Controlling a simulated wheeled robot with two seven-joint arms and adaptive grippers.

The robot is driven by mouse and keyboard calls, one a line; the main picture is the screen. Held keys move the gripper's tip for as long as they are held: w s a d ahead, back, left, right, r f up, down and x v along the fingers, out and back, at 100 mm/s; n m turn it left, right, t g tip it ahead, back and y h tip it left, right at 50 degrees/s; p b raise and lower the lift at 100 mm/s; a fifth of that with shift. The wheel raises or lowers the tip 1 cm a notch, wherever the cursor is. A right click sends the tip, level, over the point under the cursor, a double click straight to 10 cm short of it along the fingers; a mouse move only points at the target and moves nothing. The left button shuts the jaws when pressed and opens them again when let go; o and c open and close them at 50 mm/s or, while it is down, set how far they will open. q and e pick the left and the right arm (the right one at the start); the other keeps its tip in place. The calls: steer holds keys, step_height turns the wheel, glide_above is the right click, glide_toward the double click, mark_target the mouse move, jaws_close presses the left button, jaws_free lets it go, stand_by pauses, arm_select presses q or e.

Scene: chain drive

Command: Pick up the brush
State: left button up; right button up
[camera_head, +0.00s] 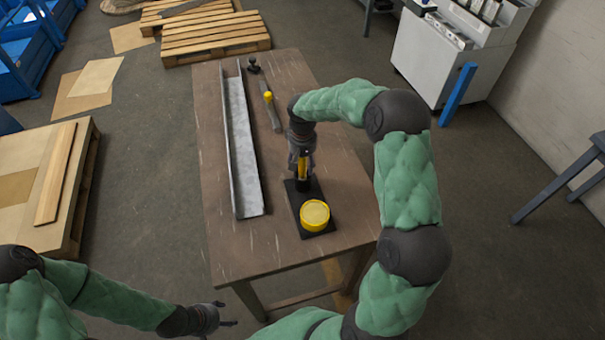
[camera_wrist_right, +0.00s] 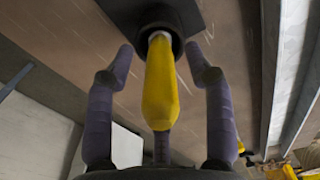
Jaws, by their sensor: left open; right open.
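The brush shows a yellow handle (camera_wrist_right: 160,90) standing in a dark round holder (camera_wrist_right: 160,28) in the right wrist view; its lower end is hidden inside the holder. In the head view the yellow handle (camera_head: 303,166) is partly covered by my right gripper (camera_head: 302,160). My right gripper (camera_wrist_right: 163,75) is open, with its fingers spread on both sides of the handle and visible gaps between. My left gripper (camera_head: 228,312) is open and empty, low in front of the table and well away from the brush.
On the brown table (camera_head: 225,255) are a black base (camera_head: 318,232) with a round yellow tin (camera_head: 314,215), a long metal channel (camera_head: 243,150) to the left, and a flat bar (camera_head: 272,115) with a yellow knob behind. A small black object (camera_head: 253,66) stands at the far end.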

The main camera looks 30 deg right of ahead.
steer(key=shift+f, duration=0.3)
jaws_close()
steer(key=shift+r, duration=0.1)
